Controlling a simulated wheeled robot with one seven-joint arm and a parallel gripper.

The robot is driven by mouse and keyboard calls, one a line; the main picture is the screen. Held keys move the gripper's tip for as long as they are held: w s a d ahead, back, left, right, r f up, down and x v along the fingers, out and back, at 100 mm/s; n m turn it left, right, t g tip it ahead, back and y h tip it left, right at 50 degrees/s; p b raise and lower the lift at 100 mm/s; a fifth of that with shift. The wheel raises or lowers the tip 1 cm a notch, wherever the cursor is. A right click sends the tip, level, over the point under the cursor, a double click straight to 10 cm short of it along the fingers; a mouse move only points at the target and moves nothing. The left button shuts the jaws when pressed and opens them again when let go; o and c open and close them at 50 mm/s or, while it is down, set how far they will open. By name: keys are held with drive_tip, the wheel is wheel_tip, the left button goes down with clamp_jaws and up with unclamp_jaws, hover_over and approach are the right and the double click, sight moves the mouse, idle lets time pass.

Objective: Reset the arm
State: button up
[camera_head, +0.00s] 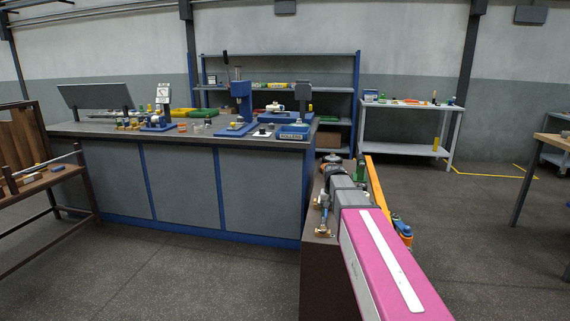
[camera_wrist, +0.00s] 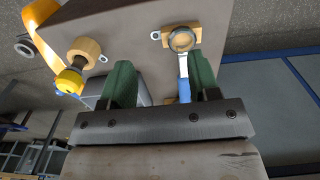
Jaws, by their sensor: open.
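A white side table (camera_head: 410,108) stands at the back right. Open floor (camera_head: 490,210) lies right of my arm.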

drive_tip(key=s+f+n, duration=0.1)
drive_tip(key=s+f, duration=0.6)
drive_tip(key=s, duration=0.3)
drive_tip(key=s+f+n, duration=0.1)
drive_tip(key=s+f, duration=0.7)
drive_tip(key=s, duration=0.3)
drive_tip(key=shift+s, duration=0.15)
drive_tip(key=shift+f, duration=0.1)
